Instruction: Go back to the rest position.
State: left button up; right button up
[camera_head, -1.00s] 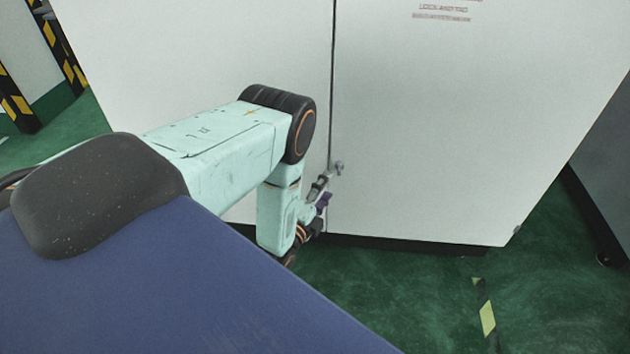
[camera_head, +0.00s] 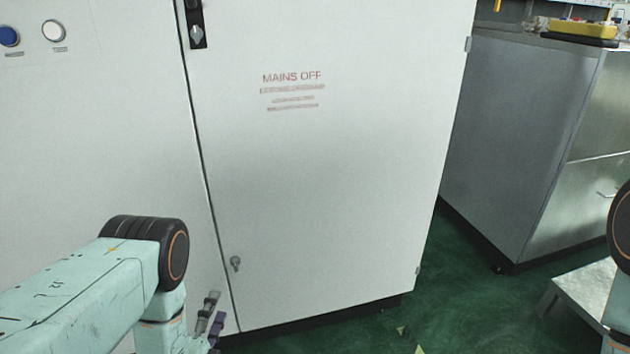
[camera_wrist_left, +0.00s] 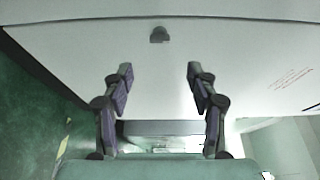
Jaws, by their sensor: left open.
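My left gripper (camera_head: 213,325) is low in the head view, in front of the white cabinet (camera_head: 310,190) near its door seam. In the left wrist view my left gripper (camera_wrist_left: 160,88) has its two fingers wide apart with nothing between them. A small dark lock knob (camera_wrist_left: 159,35) on the cabinet shows beyond the fingertips, apart from them. The same lock (camera_head: 235,263) is on the door in the head view, to the upper right of the gripper. Part of my right arm (camera_head: 620,235) shows at the right edge; its gripper is out of view.
The cabinet door reads "MAINS OFF" and has a dark latch (camera_head: 196,25) at its upper left. A grey metal cabinet (camera_head: 515,130) stands to the right, with a yellow object (camera_head: 582,29) on top. A light metal step (camera_head: 583,290) is at lower right. Green floor (camera_head: 450,285) lies between.

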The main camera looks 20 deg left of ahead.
pick_arm(q)
jog(key=s+d+f+n+g, duration=0.1)
jog(key=s+f+n+g, duration=0.5)
jog(key=f, duration=0.3)
jog(key=s+d+f+n+g+h+p, duration=0.2)
jog(key=s+d+n+g, duration=0.4)
jog(key=s, duration=0.4)
jog(key=s+d+r+n+g+h+p, duration=0.1)
jog(key=s+d+r+n+g+p, duration=0.1)
jog(key=s+r+g, duration=0.3)
jog(key=s+d+r+n+g+p, duration=0.1)
jog(key=s+d+r+n, duration=0.15)
jog(key=s, duration=0.55)
notch_tip(320, 180, up, 7)
jog(key=w+p, duration=0.1)
jog(key=p, duration=0.1)
jog(key=shift+w+d+f, duration=0.15)
jog(key=shift+d, duration=0.1)
